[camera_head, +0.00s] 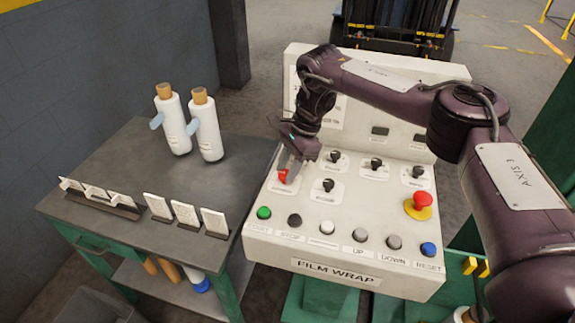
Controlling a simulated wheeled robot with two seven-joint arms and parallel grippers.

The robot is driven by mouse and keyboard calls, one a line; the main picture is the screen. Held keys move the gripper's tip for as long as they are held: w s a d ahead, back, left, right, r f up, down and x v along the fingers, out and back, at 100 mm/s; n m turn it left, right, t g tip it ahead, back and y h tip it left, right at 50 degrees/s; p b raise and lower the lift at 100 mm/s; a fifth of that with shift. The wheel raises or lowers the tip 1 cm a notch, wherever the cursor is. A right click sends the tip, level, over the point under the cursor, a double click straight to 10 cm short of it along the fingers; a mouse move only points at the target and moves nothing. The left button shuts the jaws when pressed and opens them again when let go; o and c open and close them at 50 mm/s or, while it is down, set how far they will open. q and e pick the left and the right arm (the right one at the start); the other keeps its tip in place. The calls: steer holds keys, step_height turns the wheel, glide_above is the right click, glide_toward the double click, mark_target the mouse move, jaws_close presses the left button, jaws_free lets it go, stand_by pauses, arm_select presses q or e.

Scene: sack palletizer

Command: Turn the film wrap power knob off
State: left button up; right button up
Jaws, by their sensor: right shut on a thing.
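The white film wrap control panel (320,228) stands in the middle of the head view. A red knob (283,176) sits at the panel's upper left, on a label plate whose writing is too small to read. My right gripper (287,170) comes down from above, shut on the red knob and partly covering it. The knob's exact pointing direction is hard to make out. My left gripper is not in view.
Several black knobs, including one (328,185) beside the red knob, stand close to my right gripper. A red emergency button (421,200) is at the right. A row of push buttons lines the front. A grey table (110,165) with two white bottles stands left.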

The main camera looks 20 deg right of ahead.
steer(key=shift+w+r, duration=0.1)
stand_by(0.3)
steer(key=o, duration=1)
steer(key=shift+c, duration=0.2)
steer(key=v, duration=0.7)
steer(key=shift+d+r, duration=0.2)
steer(key=shift+r, duration=0.1)
